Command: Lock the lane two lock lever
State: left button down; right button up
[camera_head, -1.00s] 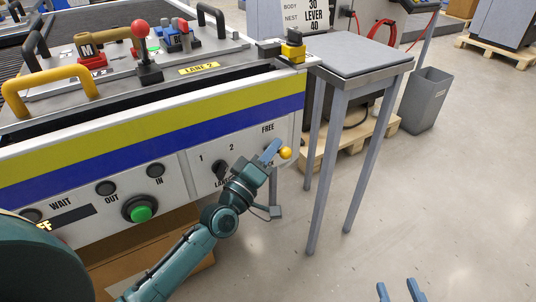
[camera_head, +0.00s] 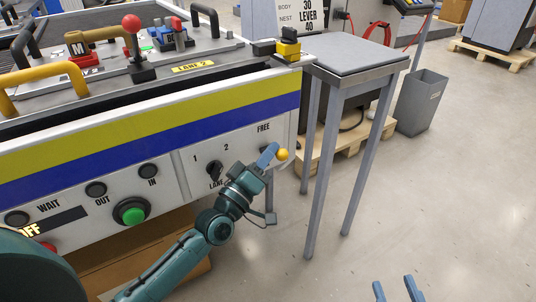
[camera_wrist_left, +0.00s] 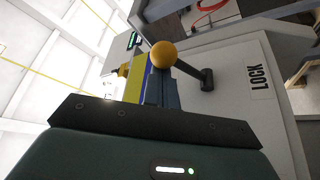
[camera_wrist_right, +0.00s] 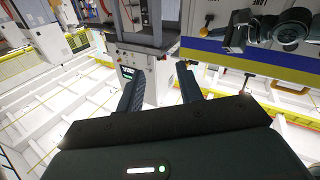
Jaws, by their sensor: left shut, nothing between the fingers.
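The lock lever has a yellow ball knob (camera_head: 283,154) and stands out at the right end of the front panel, below the FREE label (camera_head: 263,127). The left wrist view shows the ball (camera_wrist_left: 163,54) on a dark rod, with the LOCK label (camera_wrist_left: 257,75) beside its pivot. My left gripper (camera_head: 271,152) is shut and empty, with its blue fingertips right beside the ball. The left wrist view shows its fingers (camera_wrist_left: 160,85) close behind the ball; I cannot tell whether they touch. My right gripper (camera_head: 398,289) is open and empty, low at the right, away from the panel.
A lane selector knob (camera_head: 214,170) and a green button (camera_head: 131,211) are on the panel left of the lever. A grey side table (camera_head: 352,53) stands just right of the panel. A bin (camera_head: 422,102) stands beyond it. The floor at the right is clear.

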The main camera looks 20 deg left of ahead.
pick_arm(q)
notch_tip(320, 180, down, 6)
jog(key=m+g+h+b, duration=0.3)
jog(key=m+h+b, duration=0.6)
jog(key=m, duration=0.7)
jog(key=shift+s+d+f, duration=0.15)
jog(key=shift+s+d, duration=0.1)
jog(key=shift+d, duration=0.1)
pick_arm(e)
jog(key=shift+w+a+r+t+y, duration=0.3)
jog(key=shift+r+t+y, duration=0.2)
jog(key=shift+y, duration=0.35)
jog(key=shift+w+a+r+t+y, duration=0.15)
jog(key=shift+a+r+t+y, duration=0.3)
jog(key=shift+y, duration=0.4)
jog(key=shift+f, duration=0.15)
